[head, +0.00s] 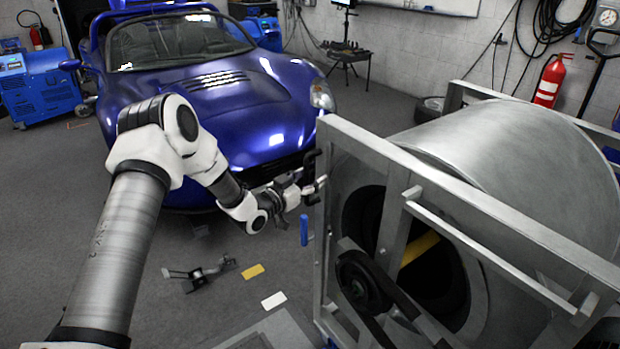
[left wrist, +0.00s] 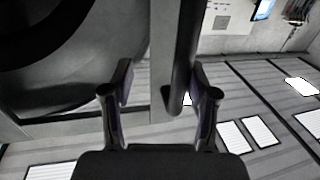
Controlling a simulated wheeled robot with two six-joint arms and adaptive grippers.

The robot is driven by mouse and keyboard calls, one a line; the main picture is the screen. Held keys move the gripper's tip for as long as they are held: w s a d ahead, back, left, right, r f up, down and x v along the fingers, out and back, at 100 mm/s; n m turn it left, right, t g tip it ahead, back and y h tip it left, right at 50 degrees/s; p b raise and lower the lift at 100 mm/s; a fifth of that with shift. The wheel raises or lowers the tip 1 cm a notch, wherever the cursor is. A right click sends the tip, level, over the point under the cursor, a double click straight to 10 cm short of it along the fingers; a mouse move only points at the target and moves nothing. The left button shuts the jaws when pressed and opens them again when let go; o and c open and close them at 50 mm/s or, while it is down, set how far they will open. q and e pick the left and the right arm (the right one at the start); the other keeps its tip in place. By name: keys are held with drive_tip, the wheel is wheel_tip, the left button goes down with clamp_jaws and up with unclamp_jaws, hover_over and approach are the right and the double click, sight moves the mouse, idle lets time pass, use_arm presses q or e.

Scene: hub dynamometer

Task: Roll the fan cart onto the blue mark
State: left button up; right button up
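The fan cart (head: 350,130) is a large grey metal frame around a silver drum (head: 510,165), filling the right of the head view. My left gripper (head: 312,190) is at the left upright of its frame, near a handle there. In the left wrist view, the two fingers (left wrist: 160,85) stand apart, with a dark upright bar (left wrist: 184,60) and a grey frame post (left wrist: 164,50) between them. I cannot tell whether either finger touches the bar. A small blue strip (head: 304,230) shows by the frame's left side, seemingly the blue mark. My right gripper is out of view.
A blue sports car (head: 220,110) stands behind my left arm. A yellow mark (head: 253,271), a white mark (head: 273,300) and a small black stand (head: 202,272) are on the grey floor left of the cart. A red extinguisher (head: 550,82) hangs behind.

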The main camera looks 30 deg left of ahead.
use_arm(q)
drive_tip(key=shift+s+d+f, duration=0.15)
drive_tip(key=shift+d, duration=0.35)
drive_tip(key=s+a, duration=0.2)
drive_tip(key=s, duration=0.9)
drive_tip(key=shift+s+a, duration=0.25)
drive_tip(key=shift+s, duration=0.15)
